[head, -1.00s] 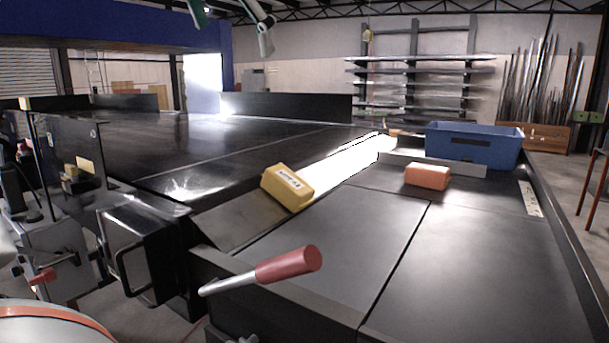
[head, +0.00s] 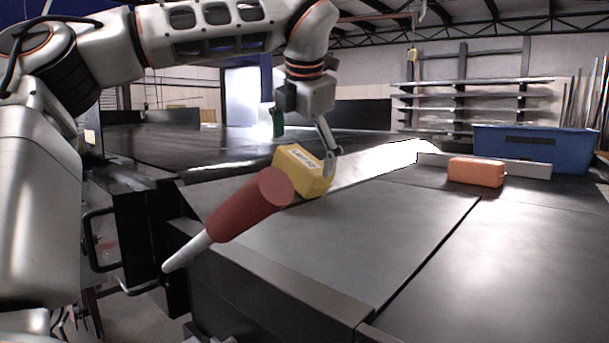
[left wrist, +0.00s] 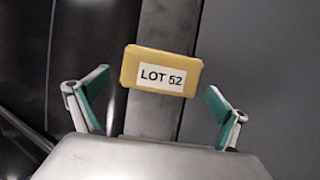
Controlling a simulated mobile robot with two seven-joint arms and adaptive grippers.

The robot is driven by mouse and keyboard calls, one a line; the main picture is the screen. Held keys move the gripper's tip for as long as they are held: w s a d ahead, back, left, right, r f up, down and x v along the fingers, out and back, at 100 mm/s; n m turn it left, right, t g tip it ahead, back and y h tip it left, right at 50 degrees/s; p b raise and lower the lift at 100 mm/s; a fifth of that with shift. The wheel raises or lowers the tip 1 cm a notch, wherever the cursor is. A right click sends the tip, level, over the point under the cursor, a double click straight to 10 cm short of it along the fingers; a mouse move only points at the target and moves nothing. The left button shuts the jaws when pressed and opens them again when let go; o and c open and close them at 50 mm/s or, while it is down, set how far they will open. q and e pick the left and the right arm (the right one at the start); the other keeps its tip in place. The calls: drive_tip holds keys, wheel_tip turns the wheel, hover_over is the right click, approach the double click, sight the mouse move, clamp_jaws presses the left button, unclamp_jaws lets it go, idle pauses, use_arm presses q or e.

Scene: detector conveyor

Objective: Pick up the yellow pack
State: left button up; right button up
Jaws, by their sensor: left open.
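The yellow pack (head: 305,172) lies tilted on the sloped metal strip between the dark conveyor and the grey table. In the left wrist view the yellow pack (left wrist: 161,70) shows a white label reading LOT 52. My left gripper (head: 303,150) is above the pack in the head view, with one finger near the pack's right side. In the left wrist view my left gripper (left wrist: 158,105) is open, its green-padded fingers spread to either side, and the pack sits ahead between them. I cannot tell whether a finger touches it. My right gripper is not in view.
A red-handled lever (head: 245,208) stands in front of the pack, overlapping its lower left in the head view. An orange pack (head: 476,172) lies on the grey table (head: 350,235). A blue bin (head: 560,148) stands at the back right. The table's front is clear.

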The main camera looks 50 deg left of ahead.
sight(304, 159)
use_arm(q)
drive_tip(key=b+x, duration=0.1)
drive_tip(key=x, duration=0.4)
drive_tip(key=shift+w+d, duration=0.15)
drive_tip(key=shift+r, duration=0.2)
drive_tip(key=c, duration=1.3)
